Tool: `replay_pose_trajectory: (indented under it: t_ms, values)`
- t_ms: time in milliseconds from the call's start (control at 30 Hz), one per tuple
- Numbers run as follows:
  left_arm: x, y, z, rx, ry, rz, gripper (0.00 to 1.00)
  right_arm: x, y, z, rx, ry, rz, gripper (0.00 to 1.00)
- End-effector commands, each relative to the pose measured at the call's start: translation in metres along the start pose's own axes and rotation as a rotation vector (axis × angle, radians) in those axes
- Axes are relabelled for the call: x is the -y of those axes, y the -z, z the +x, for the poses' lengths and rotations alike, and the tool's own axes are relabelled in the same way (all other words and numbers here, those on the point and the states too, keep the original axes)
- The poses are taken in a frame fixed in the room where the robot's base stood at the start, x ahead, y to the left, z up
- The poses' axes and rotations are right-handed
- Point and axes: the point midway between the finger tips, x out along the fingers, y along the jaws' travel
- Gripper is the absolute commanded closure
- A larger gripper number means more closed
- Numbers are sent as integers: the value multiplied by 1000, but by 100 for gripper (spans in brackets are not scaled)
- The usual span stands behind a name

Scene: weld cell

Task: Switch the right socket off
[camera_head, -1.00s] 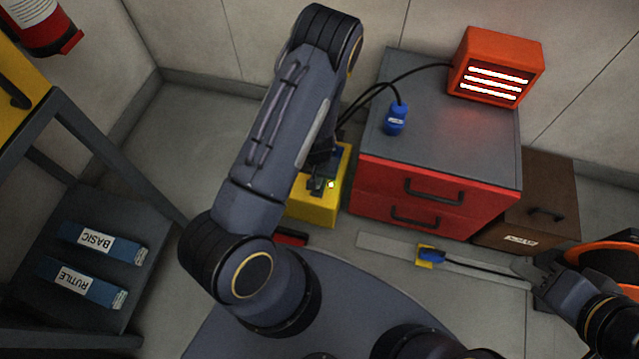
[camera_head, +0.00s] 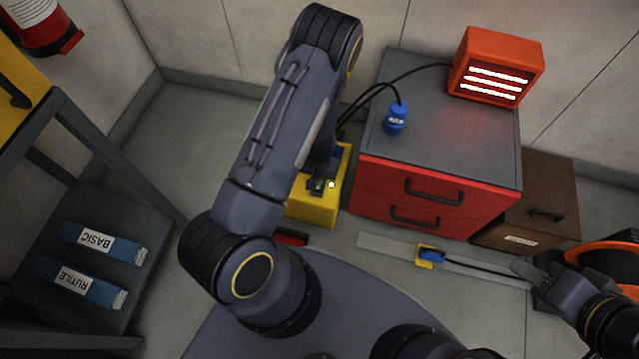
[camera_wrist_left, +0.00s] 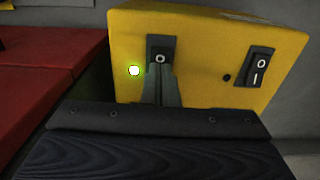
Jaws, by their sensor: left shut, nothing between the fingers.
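The yellow socket box (camera_head: 312,212) stands on the floor left of the red drawer cabinet, partly hidden by my left arm. In the left wrist view the box (camera_wrist_left: 200,40) shows two black rocker switches. One switch (camera_wrist_left: 161,48) has its "O" showing above my left gripper (camera_wrist_left: 160,78), with its lower part hidden. The lamp (camera_wrist_left: 134,70) beside it is lit. The other switch (camera_wrist_left: 256,66) shows "O" and "I", and its lamp (camera_wrist_left: 227,77) is dark. My left gripper is shut and empty, its tips at or very near the first switch. My right gripper (camera_head: 532,278) is low at the right.
The red drawer cabinet (camera_head: 430,195) stands close beside the box, with a glowing orange heater (camera_head: 497,68) and a blue plug (camera_head: 396,120) on top. Black cables run behind the box. A blue connector (camera_head: 431,254) lies on the floor. A shelf with binders (camera_head: 90,250) is at left.

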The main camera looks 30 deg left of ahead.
Motion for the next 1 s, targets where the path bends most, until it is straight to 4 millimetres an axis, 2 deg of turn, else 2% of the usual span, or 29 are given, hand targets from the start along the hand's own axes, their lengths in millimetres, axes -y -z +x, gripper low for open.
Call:
replay_pose_trajectory:
  t_ms: [1000]
  values:
    - [0,0,15,0,0,1,100,-5,-5,11,0,0,0,64]
